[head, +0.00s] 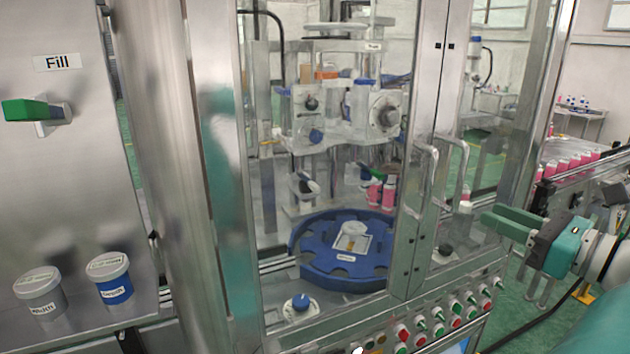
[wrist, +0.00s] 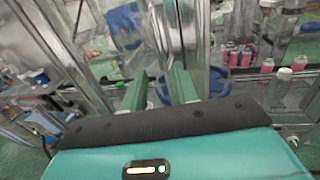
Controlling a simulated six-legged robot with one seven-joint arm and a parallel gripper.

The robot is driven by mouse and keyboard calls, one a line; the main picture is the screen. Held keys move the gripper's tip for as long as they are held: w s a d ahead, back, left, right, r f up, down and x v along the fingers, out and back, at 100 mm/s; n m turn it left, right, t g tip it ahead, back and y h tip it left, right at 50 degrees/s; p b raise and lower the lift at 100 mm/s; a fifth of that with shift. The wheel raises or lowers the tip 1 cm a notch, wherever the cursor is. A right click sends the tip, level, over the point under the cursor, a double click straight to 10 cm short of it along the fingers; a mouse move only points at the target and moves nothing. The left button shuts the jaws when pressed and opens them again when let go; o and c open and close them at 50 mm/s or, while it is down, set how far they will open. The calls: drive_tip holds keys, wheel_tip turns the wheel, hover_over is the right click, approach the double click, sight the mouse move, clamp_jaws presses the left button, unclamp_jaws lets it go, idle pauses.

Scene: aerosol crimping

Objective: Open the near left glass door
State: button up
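The near left glass door (head: 275,170) is a tall clear pane in a metal frame on the front of the crimping machine. It looks closed. Its upright metal bar handle (head: 431,180) is on its right edge, beside a similar handle (head: 459,175) on the right-hand door. My gripper (head: 492,219) has green fingers and is to the right of both handles, pointing left toward them. In the wrist view the fingers (wrist: 160,88) are apart with nothing clearly between them. Metal uprights show beyond the fingertips there, but I cannot tell which is the handle.
A panel of coloured buttons (head: 440,325) runs below the doors. A blue rotary table (head: 345,270) is behind the glass. A metal bench with a grey tub (head: 40,295) and a blue-labelled tub (head: 112,280) is at left. Pink cans (head: 570,163) stand on a conveyor at right.

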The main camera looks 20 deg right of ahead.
hover_over(425, 221)
drive_tip(key=shift+w+d, duration=0.2)
drive_tip(key=shift+w, duration=0.05)
idle(0.3)
clamp_jaws()
